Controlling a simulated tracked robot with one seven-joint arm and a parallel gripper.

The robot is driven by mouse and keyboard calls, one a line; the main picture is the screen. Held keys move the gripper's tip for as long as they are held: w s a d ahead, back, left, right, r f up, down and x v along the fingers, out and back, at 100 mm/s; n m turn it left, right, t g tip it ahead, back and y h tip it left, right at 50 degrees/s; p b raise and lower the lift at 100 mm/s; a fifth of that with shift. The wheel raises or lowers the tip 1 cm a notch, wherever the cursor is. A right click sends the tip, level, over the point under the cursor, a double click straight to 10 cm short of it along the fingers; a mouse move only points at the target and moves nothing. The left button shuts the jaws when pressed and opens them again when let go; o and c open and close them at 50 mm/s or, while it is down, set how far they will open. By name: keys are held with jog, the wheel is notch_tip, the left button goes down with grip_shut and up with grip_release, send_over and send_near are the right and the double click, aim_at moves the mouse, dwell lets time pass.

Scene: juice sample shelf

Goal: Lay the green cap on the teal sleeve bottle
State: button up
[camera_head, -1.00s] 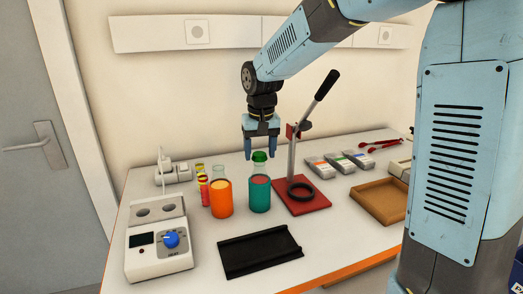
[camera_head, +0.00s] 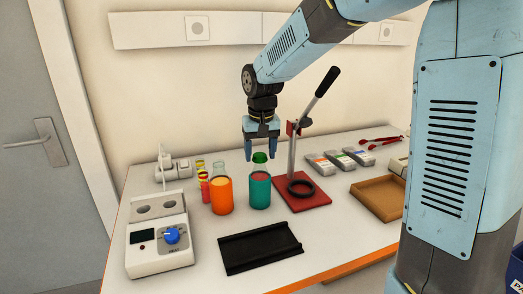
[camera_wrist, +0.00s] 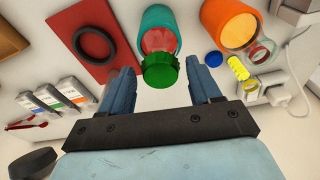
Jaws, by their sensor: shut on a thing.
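The teal sleeve bottle (camera_head: 260,191) stands upright on the table, right of an orange sleeve bottle (camera_head: 221,196). The green cap (camera_head: 260,157) is at the top of the teal bottle's neck, between my fingertips. My gripper (camera_head: 261,158) points down above the bottle and is shut on the cap. In the wrist view the green cap (camera_wrist: 163,71) covers the bottle's mouth, and the teal sleeve (camera_wrist: 159,20) shows behind it. I cannot tell whether the cap touches the mouth.
A red-based press (camera_head: 304,199) with a tall lever stands close on the right. A black tray (camera_head: 260,248) lies in front, and a white device with a blue knob (camera_head: 160,246) is at left. A brown tray (camera_head: 378,203) and several grey packs (camera_head: 340,161) are at right.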

jog(key=shift+f, duration=0.15)
jog(key=o, duration=1.1)
notch_tip(320, 180, up, 13)
jog(key=s, duration=0.2)
jog(key=s+d+f+m+t, duration=0.1)
jog(key=s+d+f+t, duration=0.1)
jog(key=s+d, duration=0.7)
jog(key=s+d+f+m+t, duration=0.1)
jog(key=s+d+f+t, duration=0.1)
jog(key=s+d, duration=0.8)
jog(key=s, duration=0.4)
jog(key=shift+f, duration=0.25)
